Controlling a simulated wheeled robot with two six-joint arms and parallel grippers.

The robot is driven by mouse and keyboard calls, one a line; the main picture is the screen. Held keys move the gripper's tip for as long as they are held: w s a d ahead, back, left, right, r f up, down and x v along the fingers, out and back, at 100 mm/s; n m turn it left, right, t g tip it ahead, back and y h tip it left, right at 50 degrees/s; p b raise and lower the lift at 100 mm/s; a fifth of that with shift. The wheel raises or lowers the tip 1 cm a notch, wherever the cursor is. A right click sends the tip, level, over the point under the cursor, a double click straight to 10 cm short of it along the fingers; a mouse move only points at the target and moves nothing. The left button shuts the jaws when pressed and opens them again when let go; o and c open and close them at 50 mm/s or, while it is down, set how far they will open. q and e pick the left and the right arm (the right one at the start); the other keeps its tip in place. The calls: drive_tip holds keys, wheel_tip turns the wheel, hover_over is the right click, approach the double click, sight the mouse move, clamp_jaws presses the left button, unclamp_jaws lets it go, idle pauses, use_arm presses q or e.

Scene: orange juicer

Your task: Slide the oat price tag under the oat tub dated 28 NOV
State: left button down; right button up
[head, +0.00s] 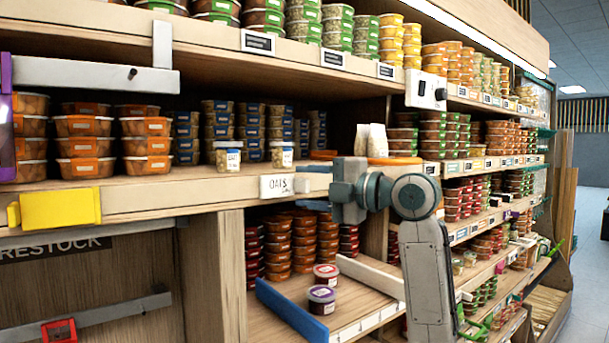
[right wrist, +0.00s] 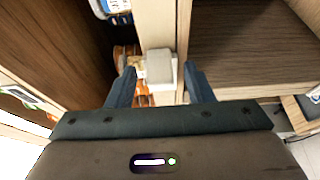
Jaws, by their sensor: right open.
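The white oat price tag (head: 276,187), lettered "OATS", sits at the shelf's front edge. My right gripper (head: 318,186) is open just right of the tag. In the right wrist view its two fingers (right wrist: 160,86) are apart, with a pale block (right wrist: 160,67) showing between and beyond them. I cannot tell whether that is the tag. My left gripper is not in view.
A yellow holder (head: 60,208) is on the shelf edge at left. Below, two lidded jars (head: 322,298) stand beside a blue divider (head: 290,312).

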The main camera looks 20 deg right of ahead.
sight(262, 188)
drive_tip(key=shift+w+a, duration=0.4)
drive_tip(key=shift+w, duration=0.05)
clamp_jaws()
drive_tip(key=a, duration=0.2)
drive_tip(key=s+a, duration=0.1)
drive_tip(key=a, duration=0.1)
drive_tip(key=s+a+b, duration=0.1)
drive_tip(key=a, duration=0.1)
drive_tip(key=shift+s+a, duration=0.15)
drive_tip(key=shift+a, duration=0.1)
drive_tip(key=shift+d, duration=0.2)
unclamp_jaws()
